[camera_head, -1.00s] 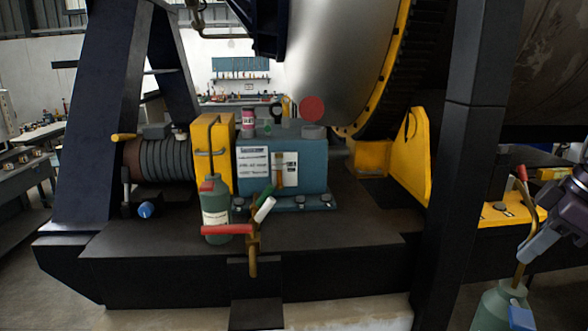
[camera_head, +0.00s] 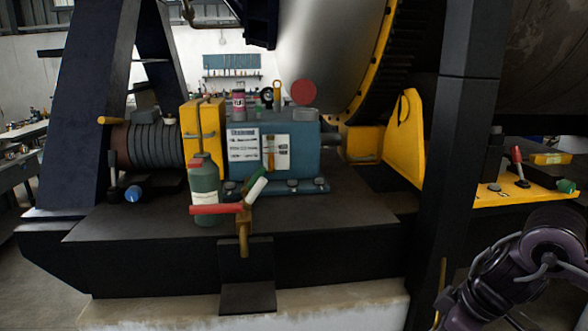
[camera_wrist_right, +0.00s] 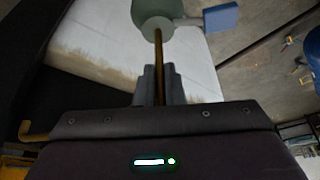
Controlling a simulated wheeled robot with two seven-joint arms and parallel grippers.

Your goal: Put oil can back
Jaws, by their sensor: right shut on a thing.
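The oil can (camera_wrist_right: 155,14) is green with a thin brass spout (camera_wrist_right: 158,62) and a blue part (camera_wrist_right: 220,18) at its side. It shows at the top of the right wrist view, partly cut off. My right gripper (camera_wrist_right: 158,92) is shut on the spout, and the can hangs beyond the fingers. In the head view, a short length of spout (camera_head: 442,275) shows beside my right arm at the lower right; the can body is out of view there. My left gripper is not in view.
A yellow shelf (camera_head: 490,197) at right holds small items. A dark post (camera_head: 452,170) stands left of my arm.

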